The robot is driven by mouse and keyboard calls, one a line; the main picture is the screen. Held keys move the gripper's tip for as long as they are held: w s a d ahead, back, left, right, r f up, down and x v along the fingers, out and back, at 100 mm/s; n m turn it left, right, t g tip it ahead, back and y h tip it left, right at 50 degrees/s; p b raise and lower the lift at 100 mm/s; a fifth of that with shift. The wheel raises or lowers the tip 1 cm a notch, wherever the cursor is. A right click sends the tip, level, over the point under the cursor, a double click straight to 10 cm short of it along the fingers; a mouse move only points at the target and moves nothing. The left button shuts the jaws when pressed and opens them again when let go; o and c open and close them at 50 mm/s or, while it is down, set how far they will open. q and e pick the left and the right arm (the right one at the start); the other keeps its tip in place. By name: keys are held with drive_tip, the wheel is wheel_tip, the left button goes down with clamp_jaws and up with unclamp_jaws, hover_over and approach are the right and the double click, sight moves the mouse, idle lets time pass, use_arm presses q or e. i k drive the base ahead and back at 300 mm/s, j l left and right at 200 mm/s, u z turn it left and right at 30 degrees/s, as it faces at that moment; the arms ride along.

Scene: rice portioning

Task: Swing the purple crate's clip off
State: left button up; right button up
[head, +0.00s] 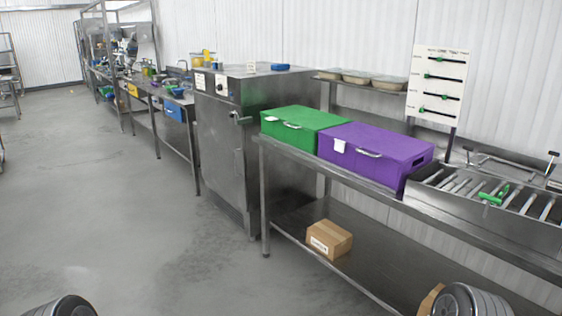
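The purple crate (385,145) sits closed on the steel table (330,172), right of the green crate. A silver metal fitting (369,154), handle- or clip-like, shows on its front face. A white tag (339,146) hangs at the front left of the crate. I cannot tell from here whether the fitting is fastened. Only dark rounded parts of my arms show at the bottom left and bottom right edges. Neither gripper's fingers are in view, and both arms are well away from the crate.
The green crate (300,127) stands close on the left. A steel rack with rollers and a green-handled tool (493,194) lies to the right, with a sign board (437,86) behind. A cardboard box (329,239) is on the lower shelf. The floor (150,240) at left is clear.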

sight(339, 145)
drive_tip(key=i+j+z, duration=0.1)
drive_tip(key=i+z, duration=0.15)
drive_tip(key=i, duration=0.25)
drive_tip(key=i+j+z, duration=0.25)
drive_tip(key=i, duration=0.25)
drive_tip(key=i+j+z, duration=0.25)
drive_tip(key=i, duration=0.2)
drive_tip(key=i+j+z, duration=0.25)
drive_tip(key=i, duration=0.2)
